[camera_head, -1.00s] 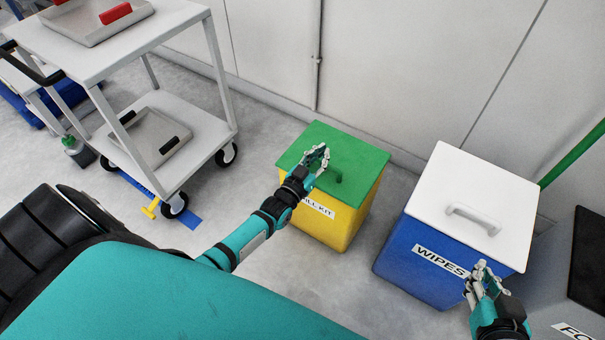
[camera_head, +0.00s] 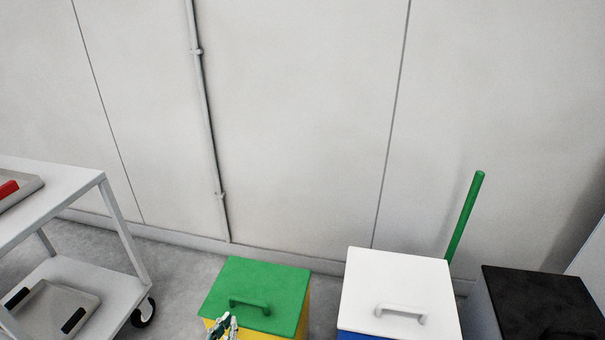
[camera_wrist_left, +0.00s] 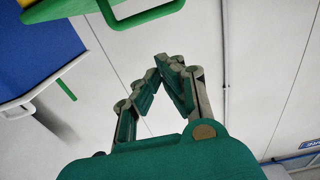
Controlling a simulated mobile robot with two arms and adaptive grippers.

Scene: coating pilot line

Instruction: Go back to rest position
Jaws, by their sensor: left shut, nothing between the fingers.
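My left gripper (camera_head: 226,326) shows at the bottom edge of the head view, in front of the yellow bin with the green lid (camera_head: 258,290). Its fingers are shut and empty. In the left wrist view the fingertips (camera_wrist_left: 166,66) come together, with the pale wall behind them and nothing between them. The green lid's handle (camera_head: 250,304) is just right of the gripper in the head view. I cannot tell whether the gripper touches the bin. My right gripper is in neither current view.
A blue bin with a white lid (camera_head: 398,285) and a black-topped bin (camera_head: 540,300) stand to the right. A green pole (camera_head: 465,218) leans behind them. A white cart (camera_head: 125,235) with trays stands left. The wall (camera_head: 300,120) closes off the back.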

